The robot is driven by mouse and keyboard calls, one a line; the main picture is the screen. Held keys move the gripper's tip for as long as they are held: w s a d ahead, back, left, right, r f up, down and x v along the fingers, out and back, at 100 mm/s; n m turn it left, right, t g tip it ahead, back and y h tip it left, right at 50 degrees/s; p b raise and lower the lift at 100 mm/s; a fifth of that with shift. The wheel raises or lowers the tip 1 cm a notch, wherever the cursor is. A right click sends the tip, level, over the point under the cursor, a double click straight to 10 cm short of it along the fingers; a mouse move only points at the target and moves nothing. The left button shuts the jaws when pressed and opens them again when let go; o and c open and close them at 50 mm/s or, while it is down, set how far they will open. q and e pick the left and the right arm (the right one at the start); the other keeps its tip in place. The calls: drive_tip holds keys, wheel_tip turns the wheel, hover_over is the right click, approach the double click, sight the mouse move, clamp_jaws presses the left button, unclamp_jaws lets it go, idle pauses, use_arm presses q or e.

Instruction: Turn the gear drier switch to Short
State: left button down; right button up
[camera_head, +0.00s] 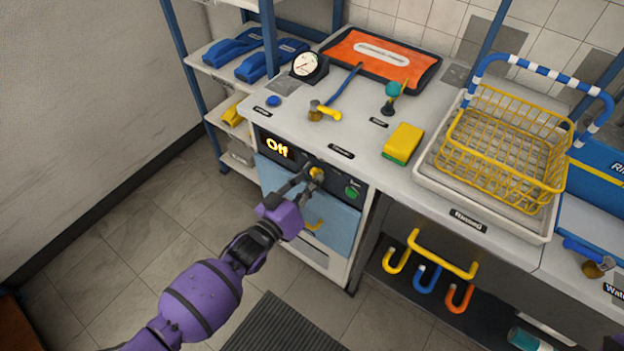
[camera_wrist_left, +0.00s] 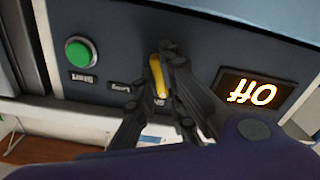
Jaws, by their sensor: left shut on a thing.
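The gear drier is the unit with a dark control panel and a light blue door (camera_head: 330,226) under the counter. Its lit display (camera_head: 278,148) reads "Off"; it shows upside down in the left wrist view (camera_wrist_left: 251,93). The yellow switch knob (camera_wrist_left: 159,76) sits between the display and a green button (camera_head: 352,192). My left gripper (camera_head: 314,174) is at the panel, its dark fingers on both sides of the knob and shut on it. The fingers partly hide the labels around the knob. My right gripper is not in view.
The counter above holds a gauge (camera_head: 309,66), a yellow-green sponge (camera_head: 403,143) and a yellow wire basket (camera_head: 505,145). Yellow, blue and orange hooks (camera_head: 425,270) hang at right. The floor at left is clear.

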use_arm(q)
drive_tip(key=shift+m, duration=2.2)
drive_tip(key=c, duration=1.8)
unclamp_jaws()
drive_tip(key=shift+s, duration=0.1)
drive_tip(key=v, duration=1.2)
drive_tip(key=shift+f, duration=0.1)
